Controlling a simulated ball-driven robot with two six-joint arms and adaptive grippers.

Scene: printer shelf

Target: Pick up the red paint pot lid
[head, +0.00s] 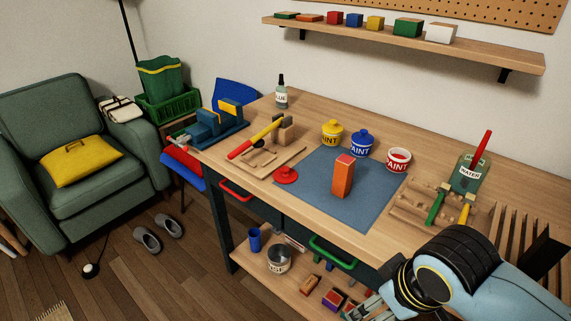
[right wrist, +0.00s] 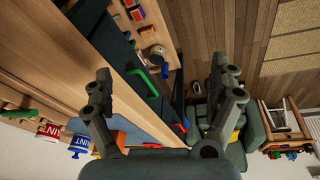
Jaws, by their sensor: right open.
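The red paint pot lid (head: 286,175) lies on the workbench (head: 268,190), just left of the blue mat (head: 325,205), with its small knob up. The red paint pot (head: 398,161) stands open behind the mat's right side, and also shows at the left edge of the right wrist view (right wrist: 49,131). My right gripper (head: 362,304) is low at the bottom of the head view, in front of the bench and well away from the lid. Its fingers are spread and empty in the right wrist view (right wrist: 164,82). My left gripper is out of view.
Yellow (head: 332,133) and blue (head: 361,143) lidded pots stand behind an orange block (head: 343,177) on the mat. A wooden board with a mallet (head: 256,137) lies left of the lid. Drawer handles (head: 333,252) stick out in front, above a lower shelf (head: 262,280).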

